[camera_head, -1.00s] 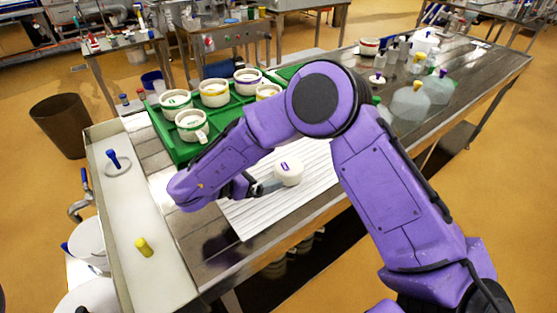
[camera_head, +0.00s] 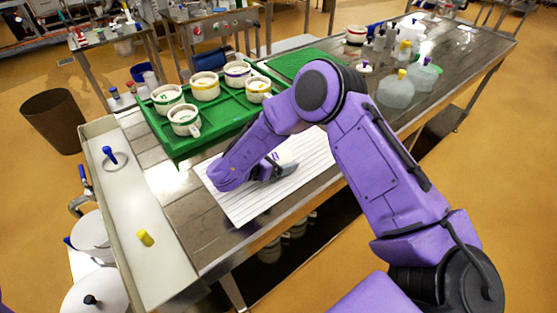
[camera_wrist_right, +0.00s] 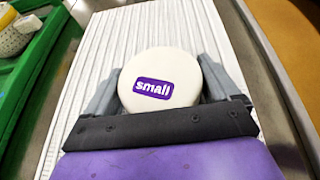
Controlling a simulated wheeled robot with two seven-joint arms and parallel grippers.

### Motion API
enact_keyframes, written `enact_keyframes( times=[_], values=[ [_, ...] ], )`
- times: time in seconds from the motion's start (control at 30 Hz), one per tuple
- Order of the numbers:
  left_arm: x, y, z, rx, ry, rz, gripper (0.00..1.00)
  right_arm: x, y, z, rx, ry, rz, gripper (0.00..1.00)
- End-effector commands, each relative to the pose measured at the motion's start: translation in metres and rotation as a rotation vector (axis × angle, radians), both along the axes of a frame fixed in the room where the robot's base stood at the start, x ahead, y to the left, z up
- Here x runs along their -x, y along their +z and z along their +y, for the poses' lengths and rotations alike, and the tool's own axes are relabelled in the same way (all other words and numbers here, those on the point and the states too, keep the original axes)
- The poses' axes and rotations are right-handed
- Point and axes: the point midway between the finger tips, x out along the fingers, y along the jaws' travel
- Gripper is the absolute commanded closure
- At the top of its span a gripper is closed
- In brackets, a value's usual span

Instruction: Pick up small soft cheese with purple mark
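The small soft cheese is a white round with a purple mark reading "small". In the right wrist view the cheese (camera_wrist_right: 160,110) sits between the two fingers of my right gripper (camera_wrist_right: 161,75), one on each side. Any gap there is very small, and I cannot tell whether both fingers touch it. In the head view the cheese (camera_head: 284,157) is partly hidden behind the right gripper (camera_head: 279,168). It rests on the white ribbed mat (camera_head: 245,208). My left gripper is not in view.
A green tray (camera_head: 176,147) with several white moulds stands behind and left of the mat. A pale side trough (camera_head: 150,270) holds a blue-handled piece (camera_head: 109,155) and a yellow piece (camera_head: 145,237). Translucent bottles (camera_head: 396,90) stand farther right on the steel table.

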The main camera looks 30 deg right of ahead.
Motion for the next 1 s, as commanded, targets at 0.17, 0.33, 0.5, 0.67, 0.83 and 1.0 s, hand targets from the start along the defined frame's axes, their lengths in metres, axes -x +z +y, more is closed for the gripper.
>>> enact_keyframes(
  times=[0.17, 0.33, 0.5, 0.67, 0.83, 1.0],
  values=[
    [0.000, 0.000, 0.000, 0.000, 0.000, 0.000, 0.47, 0.000, 0.000, 0.001, -0.001, 0.002, 0.002, 0.30],
    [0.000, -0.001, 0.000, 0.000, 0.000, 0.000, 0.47, 0.000, 0.003, 0.000, -0.001, 0.001, 0.000, 0.30],
    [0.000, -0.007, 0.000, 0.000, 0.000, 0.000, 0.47, -0.001, 0.028, 0.000, -0.001, 0.000, -0.004, 0.30],
    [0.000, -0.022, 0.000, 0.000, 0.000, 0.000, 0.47, 0.028, 0.067, 0.016, -0.001, 0.005, -0.006, 0.30],
    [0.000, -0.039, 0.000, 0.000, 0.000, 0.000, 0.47, 0.071, 0.099, 0.038, 0.001, 0.007, -0.002, 0.30],
    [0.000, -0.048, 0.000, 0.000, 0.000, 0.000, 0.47, 0.106, 0.118, 0.055, 0.001, 0.004, -0.002, 0.30]
  ],
)
